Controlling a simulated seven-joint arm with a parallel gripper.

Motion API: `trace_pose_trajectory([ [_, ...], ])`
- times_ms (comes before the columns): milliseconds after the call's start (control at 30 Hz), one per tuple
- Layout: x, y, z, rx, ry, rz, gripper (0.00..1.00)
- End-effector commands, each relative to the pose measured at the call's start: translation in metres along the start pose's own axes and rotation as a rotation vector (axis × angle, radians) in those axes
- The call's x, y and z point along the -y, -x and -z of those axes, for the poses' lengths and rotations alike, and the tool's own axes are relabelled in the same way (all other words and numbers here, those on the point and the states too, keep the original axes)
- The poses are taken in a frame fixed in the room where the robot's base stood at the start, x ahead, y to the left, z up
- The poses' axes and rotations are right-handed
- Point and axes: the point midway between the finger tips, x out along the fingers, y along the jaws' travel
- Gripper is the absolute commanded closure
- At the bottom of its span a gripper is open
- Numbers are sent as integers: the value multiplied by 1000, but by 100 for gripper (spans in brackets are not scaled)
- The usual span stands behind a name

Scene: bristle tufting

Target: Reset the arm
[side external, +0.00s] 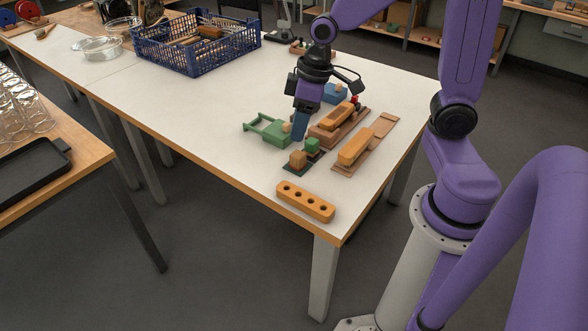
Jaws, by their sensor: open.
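My gripper (301,127) hangs pointing down over the work pieces near the right part of the white table (190,120). It is open, and I see nothing held in it. Its fingertips are close to a green piece with a handle-like frame (275,131) and a small dark plate (301,165) bearing an orange block (298,158) and a green block (313,145). Whether the fingers touch anything is hard to tell. Behind and right of it are wooden fixtures with long orange blocks (357,147).
An orange bar with several holes (305,201) lies near the table's front corner. A blue crate (185,57) with wooden items stands at the back left, beside glass bowls (97,48). The middle left of the table is clear. A side table holds glasses and a black tray (28,172).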

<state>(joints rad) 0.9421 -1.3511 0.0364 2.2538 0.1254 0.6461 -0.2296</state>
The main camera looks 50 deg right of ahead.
Motion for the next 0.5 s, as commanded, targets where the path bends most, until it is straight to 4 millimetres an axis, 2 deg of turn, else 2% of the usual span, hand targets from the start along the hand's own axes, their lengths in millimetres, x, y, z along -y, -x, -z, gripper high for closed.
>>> trace_pose_trajectory([
  [33,23,4,-9,17,63,13,51],
  [200,78,17,-52,90,249,37,51],
  [333,104,26,-88,138,381,39,51],
  [500,118,34,-122,179,501,31,51],
])
